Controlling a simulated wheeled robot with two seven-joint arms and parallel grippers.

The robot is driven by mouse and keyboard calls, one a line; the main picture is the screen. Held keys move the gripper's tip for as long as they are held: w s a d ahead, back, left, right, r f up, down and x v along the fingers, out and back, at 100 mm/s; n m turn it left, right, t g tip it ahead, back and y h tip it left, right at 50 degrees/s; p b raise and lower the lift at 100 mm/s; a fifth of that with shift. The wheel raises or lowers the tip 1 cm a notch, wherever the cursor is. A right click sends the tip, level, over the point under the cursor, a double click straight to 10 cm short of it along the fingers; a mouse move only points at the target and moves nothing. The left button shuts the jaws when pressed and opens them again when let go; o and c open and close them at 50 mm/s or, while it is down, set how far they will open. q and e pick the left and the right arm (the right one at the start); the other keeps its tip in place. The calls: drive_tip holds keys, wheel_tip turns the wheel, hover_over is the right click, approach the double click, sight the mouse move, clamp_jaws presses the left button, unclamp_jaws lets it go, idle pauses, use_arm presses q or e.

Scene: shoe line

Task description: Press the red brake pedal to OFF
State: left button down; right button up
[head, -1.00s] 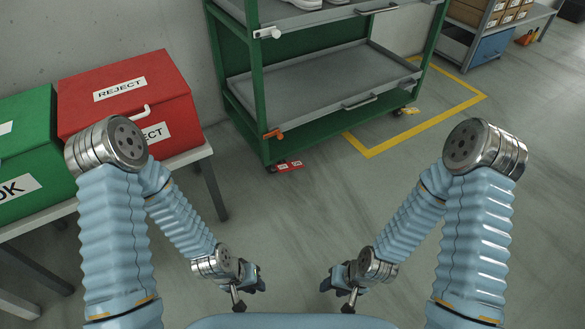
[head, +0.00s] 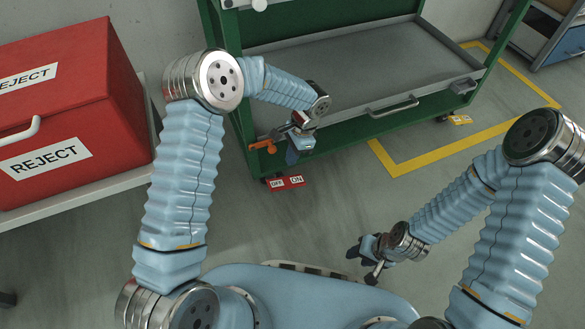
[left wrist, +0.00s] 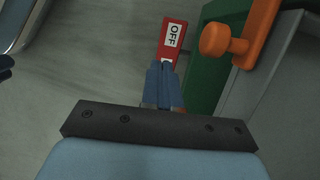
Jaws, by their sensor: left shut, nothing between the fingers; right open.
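The red brake pedal (head: 285,182) sits low at the front left corner of the green cart, near the floor. White OFF and ON labels show on it in the head view. In the left wrist view the pedal (left wrist: 172,42) shows its OFF end, and my fingers cover the other end. My left gripper (head: 292,155) is shut and empty, pointing down above the pedal; I cannot tell whether it touches. Its fingertips also show in the left wrist view (left wrist: 162,70). My right gripper (head: 362,262) is open and empty, well away from the pedal at lower right.
The green cart (head: 345,143) has grey shelves and an orange knob (head: 262,146) beside my left gripper. A red REJECT box (head: 75,110) stands on a table at left. A yellow floor line (head: 420,160) runs at right. The floor before the cart is clear.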

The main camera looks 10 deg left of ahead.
sight(280, 188)
use_arm(q)
drive_tip(key=shift+w+r, duration=0.2)
drive_tip(key=shift+w, duration=0.2)
drive_tip(key=shift+f, duration=0.1)
drive_tip(key=b+x, duration=0.2)
drive_tip(key=x, duration=1.2)
drive_tip(key=shift+a, duration=0.15)
